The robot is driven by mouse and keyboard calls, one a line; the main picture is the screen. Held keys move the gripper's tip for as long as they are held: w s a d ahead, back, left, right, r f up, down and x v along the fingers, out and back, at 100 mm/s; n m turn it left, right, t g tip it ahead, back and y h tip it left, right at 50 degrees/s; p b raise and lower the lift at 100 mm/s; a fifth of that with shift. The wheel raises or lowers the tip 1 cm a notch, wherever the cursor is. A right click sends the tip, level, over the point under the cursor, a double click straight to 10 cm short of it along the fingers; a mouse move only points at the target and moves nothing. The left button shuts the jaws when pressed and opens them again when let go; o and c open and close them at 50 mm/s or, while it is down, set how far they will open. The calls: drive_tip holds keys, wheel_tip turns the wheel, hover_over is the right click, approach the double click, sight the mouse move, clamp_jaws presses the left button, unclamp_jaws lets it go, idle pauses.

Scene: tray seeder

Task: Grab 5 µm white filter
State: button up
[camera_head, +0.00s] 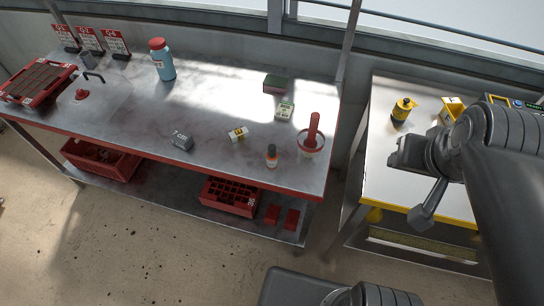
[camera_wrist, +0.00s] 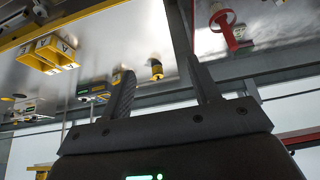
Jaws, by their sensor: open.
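In the head view my gripper is over the yellow-edged table at the right, well away from the white cylinder. I cannot make out the white cylinder in the wrist view.
A gap separates bench and table.

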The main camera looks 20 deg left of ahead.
drive_tip(key=w+a+f+n+g, duration=0.2)
drive_tip(key=w+a+n, duration=0.1)
drive_tip(key=w+a, duration=0.5)
drive_tip(key=n+g, duration=0.4)
drive_tip(key=n, duration=0.1)
hover_over(272, 147)
drive_tip(key=f, duration=1.8)
drive_tip(key=shift+w+d, duration=0.15)
drive_tip(key=shift+d, duration=0.25)
drive_tip(key=f, duration=0.5)
drive_tip(key=shift+a+f, duration=0.25)
drive_tip(key=shift+a, duration=0.1)
drive_tip(key=shift+f, duration=3.05)
drive_tip(key=shift+c, duration=0.2)
